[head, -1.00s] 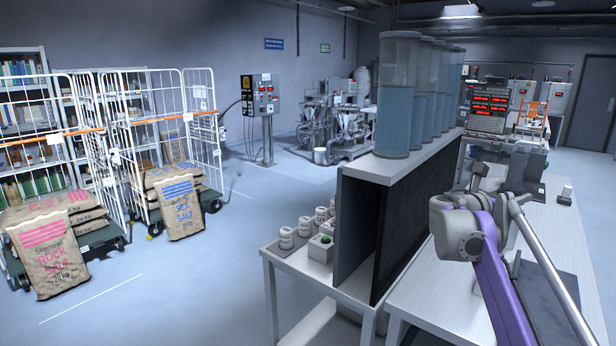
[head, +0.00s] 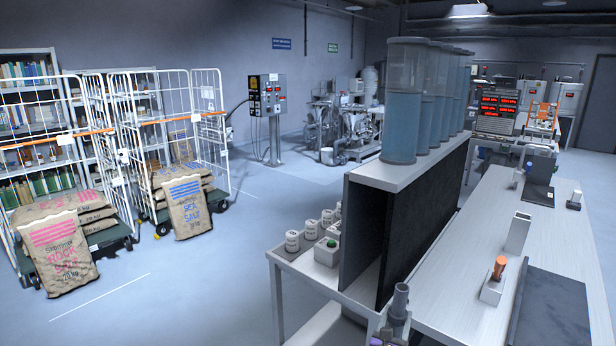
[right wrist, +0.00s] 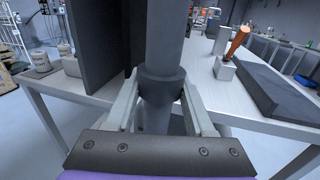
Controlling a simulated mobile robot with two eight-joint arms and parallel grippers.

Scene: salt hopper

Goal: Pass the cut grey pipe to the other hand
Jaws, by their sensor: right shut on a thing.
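The grey pipe (head: 400,300) stands up at the bottom of the head view, in front of the near end of the black panel. In the right wrist view the pipe (right wrist: 166,38) runs up out of the frame, with a wider dark collar between the fingers. My right gripper (right wrist: 160,112) is shut on it, one finger on each side. In the head view this gripper (head: 391,330) is partly cut off by the bottom edge. My left gripper is not in view.
On the white bench (head: 450,290) are an orange-handled tool (head: 499,266) in a block, a grey upright box (head: 518,232) and a dark mat (head: 552,310).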

